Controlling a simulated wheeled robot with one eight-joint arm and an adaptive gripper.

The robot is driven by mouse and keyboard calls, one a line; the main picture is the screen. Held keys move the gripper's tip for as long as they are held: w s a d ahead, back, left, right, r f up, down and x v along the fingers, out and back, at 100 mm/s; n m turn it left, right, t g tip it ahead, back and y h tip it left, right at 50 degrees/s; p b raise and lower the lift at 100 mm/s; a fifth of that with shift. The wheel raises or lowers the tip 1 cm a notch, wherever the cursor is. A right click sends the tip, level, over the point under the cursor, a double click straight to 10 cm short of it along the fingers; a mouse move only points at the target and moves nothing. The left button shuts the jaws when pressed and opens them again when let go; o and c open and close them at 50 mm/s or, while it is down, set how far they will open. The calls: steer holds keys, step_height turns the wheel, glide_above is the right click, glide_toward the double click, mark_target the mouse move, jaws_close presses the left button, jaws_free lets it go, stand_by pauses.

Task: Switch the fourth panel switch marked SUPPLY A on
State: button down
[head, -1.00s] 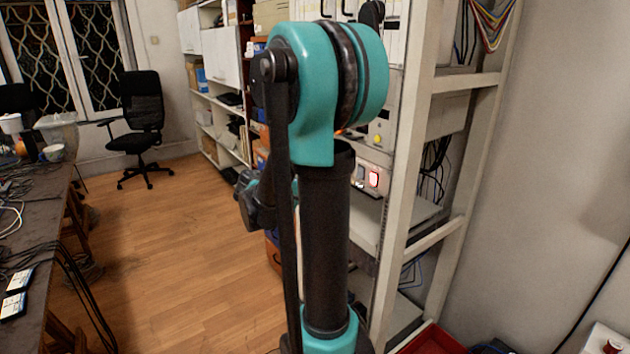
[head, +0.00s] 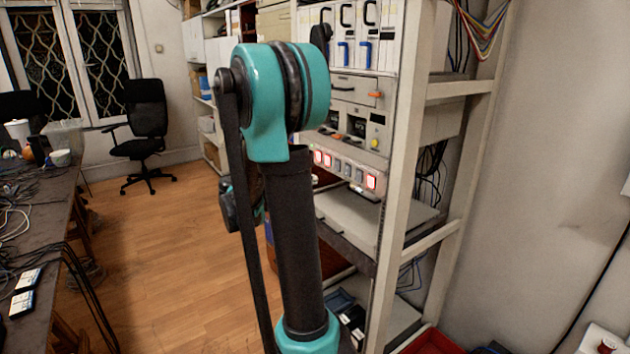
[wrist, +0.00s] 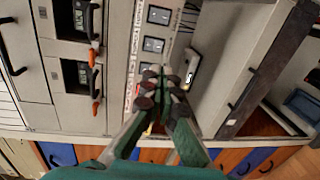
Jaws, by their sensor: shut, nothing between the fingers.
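The switch panel (head: 332,149) on the rack carries a row of rocker switches. In the head view the two left switches (head: 322,158) and the far right one (head: 372,182) glow red; those between are grey and unlit. The fourth from the left (head: 348,169) is among the unlit ones. Contact cannot be told. The head view does not show its fingertips.
Above the switches are modules with orange handles (wrist: 96,55) and a yellow button (head: 375,143). A pale shelf (head: 345,215) lies below the panel. The rack's upright post (head: 405,170) stands to the right. A cluttered table (head: 50,215) is at left, with open floor between.

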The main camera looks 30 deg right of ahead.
mark_target(346, 175)
steer(key=d, duration=0.4)
steer(key=d+f, duration=0.1)
steer(key=d, duration=0.3)
steer(key=w+d, duration=0.1)
steer(key=d, duration=0.3)
steer(key=shift+f, duration=0.25)
steer(key=shift+s, duration=0.1)
steer(key=shift+d+f, duration=0.15)
steer(key=shift+d, duration=0.2)
steer(key=shift+a, duration=0.15)
